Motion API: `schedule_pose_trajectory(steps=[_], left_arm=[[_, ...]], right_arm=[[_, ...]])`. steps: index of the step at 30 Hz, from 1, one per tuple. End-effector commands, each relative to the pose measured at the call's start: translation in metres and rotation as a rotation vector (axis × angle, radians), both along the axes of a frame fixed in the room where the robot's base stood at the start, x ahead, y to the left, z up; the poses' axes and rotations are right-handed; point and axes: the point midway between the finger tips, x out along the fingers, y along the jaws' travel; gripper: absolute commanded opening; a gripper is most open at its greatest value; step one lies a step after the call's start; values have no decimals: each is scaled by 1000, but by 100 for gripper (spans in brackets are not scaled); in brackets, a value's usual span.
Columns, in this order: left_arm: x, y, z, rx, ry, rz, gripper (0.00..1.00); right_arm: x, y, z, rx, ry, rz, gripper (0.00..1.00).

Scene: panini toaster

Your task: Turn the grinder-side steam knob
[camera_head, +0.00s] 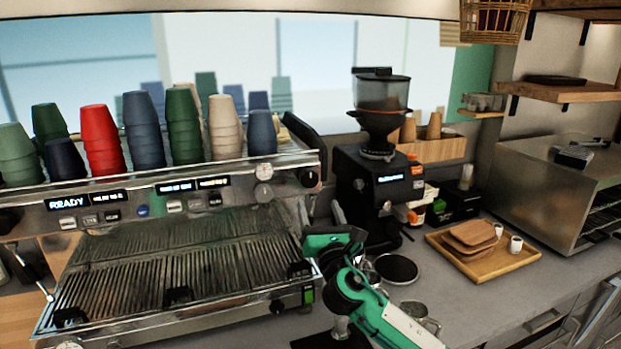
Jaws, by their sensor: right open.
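The espresso machine (180,250) fills the left half of the view. A round black knob (309,178) sits at the right end of its upper front, on the side toward the coffee grinder (378,185); it appears to be the grinder-side steam knob. My right gripper (318,243) is in front of the machine's right end, below the knob in the picture and apart from it. It is open, with nothing seen in it; its fingers are small and partly hidden by its own body. My left gripper is out of view.
Stacked cups, including a red stack (101,140), stand on the machine. A dark round disc (396,268) and a metal pitcher (420,316) lie near my right arm. A wooden tray (484,275) with boards and small cups is farther right, near a steel oven (545,195).

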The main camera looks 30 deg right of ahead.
Motion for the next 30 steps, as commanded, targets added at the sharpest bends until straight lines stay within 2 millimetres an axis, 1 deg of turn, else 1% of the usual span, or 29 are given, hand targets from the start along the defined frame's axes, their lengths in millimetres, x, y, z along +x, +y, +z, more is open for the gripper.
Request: schedule_pose_trajectory(steps=[1, 5, 9, 12, 14, 18, 25, 26, 30], left_arm=[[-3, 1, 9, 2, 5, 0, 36], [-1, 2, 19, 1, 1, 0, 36], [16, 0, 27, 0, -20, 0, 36], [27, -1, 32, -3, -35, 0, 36], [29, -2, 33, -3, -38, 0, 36], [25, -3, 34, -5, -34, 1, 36], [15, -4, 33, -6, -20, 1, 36], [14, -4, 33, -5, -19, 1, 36], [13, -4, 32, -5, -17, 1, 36]], right_arm=[[11, -4, 10, 1, -1, -2, 65], [35, -12, 20, 1, 0, -2, 65], [56, -20, 28, 3, -1, -1, 65], [67, -23, 32, 1, 0, -1, 65], [71, -25, 33, 2, 0, -1, 65], [76, -27, 34, 0, 0, -1, 65], [77, -27, 33, 1, 0, 0, 65], [77, -27, 33, 1, 1, 1, 63], [77, -26, 33, 2, 1, 0, 35]])
